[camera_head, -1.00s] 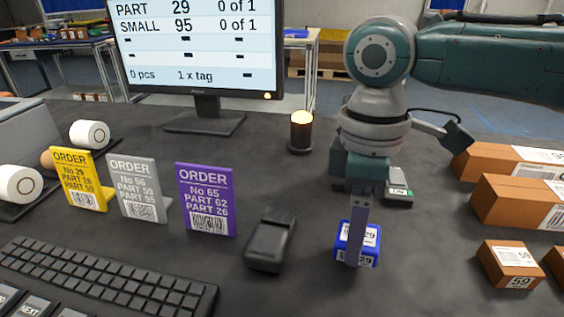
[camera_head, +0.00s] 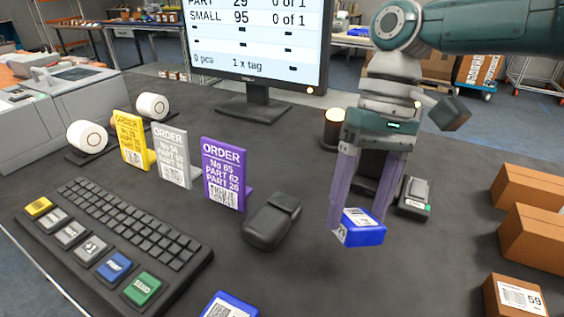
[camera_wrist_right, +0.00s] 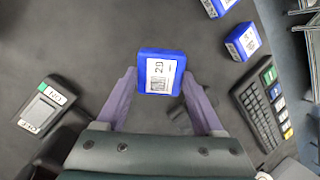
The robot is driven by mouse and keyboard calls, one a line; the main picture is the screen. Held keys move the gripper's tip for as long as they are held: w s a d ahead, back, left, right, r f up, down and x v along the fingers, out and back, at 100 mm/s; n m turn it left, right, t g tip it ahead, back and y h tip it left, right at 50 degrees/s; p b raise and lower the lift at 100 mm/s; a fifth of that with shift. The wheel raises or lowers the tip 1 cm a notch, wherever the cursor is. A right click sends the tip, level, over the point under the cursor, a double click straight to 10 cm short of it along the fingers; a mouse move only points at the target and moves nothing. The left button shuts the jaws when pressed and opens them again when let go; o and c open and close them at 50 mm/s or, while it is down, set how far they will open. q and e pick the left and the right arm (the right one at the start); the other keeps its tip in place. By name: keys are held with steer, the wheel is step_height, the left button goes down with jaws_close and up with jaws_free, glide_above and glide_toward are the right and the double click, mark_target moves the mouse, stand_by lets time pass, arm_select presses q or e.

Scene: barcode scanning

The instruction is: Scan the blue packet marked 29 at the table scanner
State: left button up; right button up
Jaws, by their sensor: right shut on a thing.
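The blue packet (camera_head: 362,228) is between the fingertips of my right gripper (camera_head: 358,212), which is shut on it. In the right wrist view the packet (camera_wrist_right: 160,72) shows a white label with 29 and a barcode, facing the camera. How high it is above the table is hard to tell. A black rounded device (camera_head: 272,220), which looks like the table scanner, lies just left of the packet, apart from it. In the wrist view it is mostly hidden behind a finger. My left gripper is not in view.
Another blue packet (camera_head: 230,305) lies at the front edge of view. A keyboard (camera_head: 120,235) and order cards (camera_head: 223,173) are to the left. Brown boxes (camera_head: 535,235) line the right. The monitor (camera_head: 255,40) is behind.

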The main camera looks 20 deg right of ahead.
mark_target(362, 208)
steer(key=f+b, duration=0.1)
steer(key=w+d+f+b, duration=0.1)
steer(key=b, duration=0.1)
steer(key=shift+d, duration=0.1)
steer(key=shift+w+d+f+b, duration=0.25)
steer(key=shift+d+b, duration=0.1)
steer(key=shift+b, duration=0.7)
steer(key=s+a+r+p, duration=0.1)
steer(key=p, duration=0.2)
steer(key=a+r+p, duration=0.1)
steer(key=r+p, duration=0.1)
steer(key=p, duration=0.1)
steer(key=s+a+r+p, duration=0.1)
steer(key=p, duration=0.3)
steer(key=shift+s+r, duration=0.25)
steer(key=shift+s, duration=0.1)
steer(key=s+a+r+p, duration=0.5)
steer(key=a+p, duration=0.2)
steer(key=p, duration=0.7)
steer(key=shift+s+r, duration=0.35)
steer(key=shift+s, duration=0.05)
